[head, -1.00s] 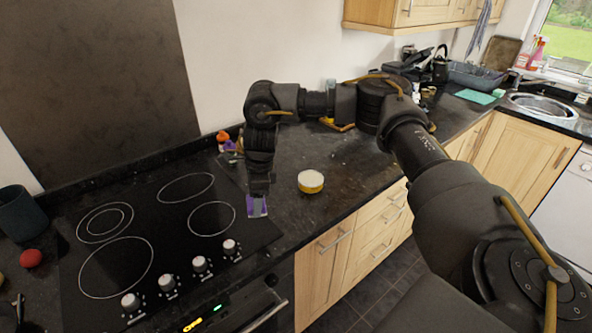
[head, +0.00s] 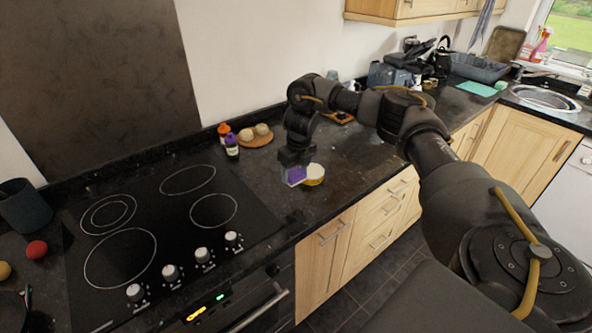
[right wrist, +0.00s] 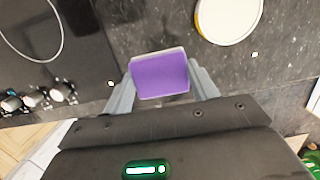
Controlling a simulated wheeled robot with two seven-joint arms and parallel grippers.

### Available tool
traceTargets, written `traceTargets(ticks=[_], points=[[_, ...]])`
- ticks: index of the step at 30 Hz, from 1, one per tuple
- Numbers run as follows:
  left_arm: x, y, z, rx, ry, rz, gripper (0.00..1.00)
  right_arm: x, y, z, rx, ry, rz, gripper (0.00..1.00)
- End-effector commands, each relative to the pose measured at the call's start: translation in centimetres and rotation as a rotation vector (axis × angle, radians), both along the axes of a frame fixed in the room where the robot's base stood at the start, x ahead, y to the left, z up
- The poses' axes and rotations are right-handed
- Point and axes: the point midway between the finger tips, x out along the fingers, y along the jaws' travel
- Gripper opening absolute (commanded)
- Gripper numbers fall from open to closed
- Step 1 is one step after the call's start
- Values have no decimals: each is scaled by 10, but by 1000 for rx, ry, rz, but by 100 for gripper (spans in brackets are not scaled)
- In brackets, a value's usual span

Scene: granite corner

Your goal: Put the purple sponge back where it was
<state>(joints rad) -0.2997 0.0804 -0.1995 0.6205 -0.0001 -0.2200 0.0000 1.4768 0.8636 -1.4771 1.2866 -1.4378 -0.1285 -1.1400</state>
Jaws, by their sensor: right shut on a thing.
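The purple sponge (head: 296,175) is held in my right gripper (head: 294,170), just left of a round white-topped, yellow-sided tin (head: 314,174). In the right wrist view the purple sponge (right wrist: 160,75) sits between the two grey fingers of my right gripper (right wrist: 161,84), and the tin (right wrist: 228,18) lies ahead and to its right. The sponge is over the dark worktop; I cannot tell whether it touches it. My left gripper is not in view.
The black hob (head: 160,225) with its knobs is on the left. A red ball (head: 37,249) lies at far left. Clear worktop (head: 262,190) lies between hob and tin.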

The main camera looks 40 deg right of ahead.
Motion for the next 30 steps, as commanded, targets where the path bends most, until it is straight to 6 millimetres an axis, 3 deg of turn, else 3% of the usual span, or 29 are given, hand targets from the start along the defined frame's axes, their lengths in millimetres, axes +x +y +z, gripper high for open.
traceTargets(ticks=[13,20,29,30], points=[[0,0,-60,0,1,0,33,0,0,-66,0,1,1,33],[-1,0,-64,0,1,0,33,0,0,-81,0,0,2,33],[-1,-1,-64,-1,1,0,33,0,0,-82,0,0,2,33],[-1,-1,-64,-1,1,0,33,0,0,-82,0,0,2,62]])
